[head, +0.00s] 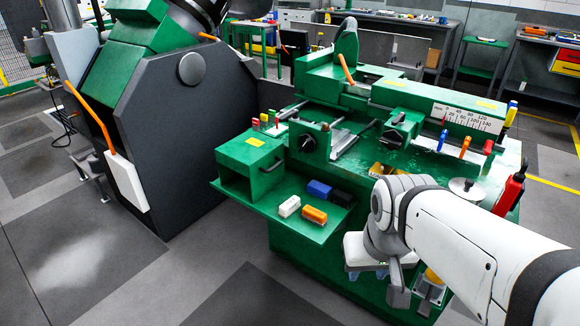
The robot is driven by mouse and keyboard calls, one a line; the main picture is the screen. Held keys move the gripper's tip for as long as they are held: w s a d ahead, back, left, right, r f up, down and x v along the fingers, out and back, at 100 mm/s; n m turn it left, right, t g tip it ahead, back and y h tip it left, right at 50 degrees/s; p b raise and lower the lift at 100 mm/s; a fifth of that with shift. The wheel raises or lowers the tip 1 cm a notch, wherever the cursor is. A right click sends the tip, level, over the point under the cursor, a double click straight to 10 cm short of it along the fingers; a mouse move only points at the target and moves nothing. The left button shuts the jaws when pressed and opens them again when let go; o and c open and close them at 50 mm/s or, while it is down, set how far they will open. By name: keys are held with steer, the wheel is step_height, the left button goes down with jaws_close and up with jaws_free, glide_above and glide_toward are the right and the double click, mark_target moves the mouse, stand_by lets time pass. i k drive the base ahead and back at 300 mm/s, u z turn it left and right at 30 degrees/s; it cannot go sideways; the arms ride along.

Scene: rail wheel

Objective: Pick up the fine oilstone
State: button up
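Several small blocks lie on the green shelf (262,222) at the front of the green machine. They are a white block (289,206), an orange block (314,215), a blue block (318,189) and a black block (342,198). I cannot tell for sure which of them is the fine oilstone, as no label is readable. My gripper (398,292) points down to the right of the shelf, in front of the machine, apart from the blocks. Its fingers are small and partly hidden, so its opening does not show. No block is seen in it.
Upright coloured tools and a red bottle (511,188) stand on the machine's right side. A large dark grey machine (185,120) is at left. The floor in front of the shelf is clear.

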mark_target(288, 208)
steer(key=u, duration=0.05)
steer(key=i, duration=1)
steer(key=z, duration=0.05)
